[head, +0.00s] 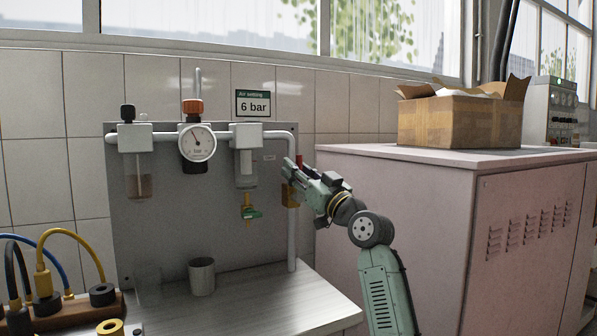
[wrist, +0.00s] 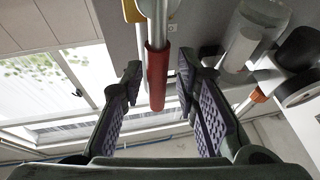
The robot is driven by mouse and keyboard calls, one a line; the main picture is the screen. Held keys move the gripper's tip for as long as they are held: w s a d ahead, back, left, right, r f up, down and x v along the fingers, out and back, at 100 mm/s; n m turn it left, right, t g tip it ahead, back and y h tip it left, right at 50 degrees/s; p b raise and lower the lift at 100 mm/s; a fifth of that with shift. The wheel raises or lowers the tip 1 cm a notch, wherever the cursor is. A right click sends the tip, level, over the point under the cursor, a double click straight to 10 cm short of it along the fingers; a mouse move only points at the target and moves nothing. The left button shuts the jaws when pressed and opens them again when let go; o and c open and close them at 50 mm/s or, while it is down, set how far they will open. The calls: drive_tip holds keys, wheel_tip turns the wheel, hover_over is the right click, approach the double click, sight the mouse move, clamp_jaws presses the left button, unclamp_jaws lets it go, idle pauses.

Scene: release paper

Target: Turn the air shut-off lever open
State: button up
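The air shut-off lever has a red grip (wrist: 157,80) on a metal stem, seen in the wrist view. The red grip stands between my gripper's (wrist: 159,70) two open fingers, with a visible gap on each side. Part of the brass-yellow valve (wrist: 133,9) shows at the top of that view. In the head view, my gripper (head: 291,172) is at the vertical pipe on the panel's right side, with the yellow valve body (head: 290,196) just below the fingers. The lever is mostly hidden there by my gripper.
A gauge (head: 197,142), a clear bowl (head: 139,176) and a filter with a green drain tap (head: 250,213) stand left of my gripper. A metal cup (head: 202,276) is on the bench. A pink cabinet (head: 430,205) bearing a cardboard box (head: 455,122) is close on the right.

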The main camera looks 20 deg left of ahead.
drive_tip(key=shift+o, duration=0.2)
drive_tip(key=shift+d, duration=0.15)
drive_tip(key=v, duration=1.2)
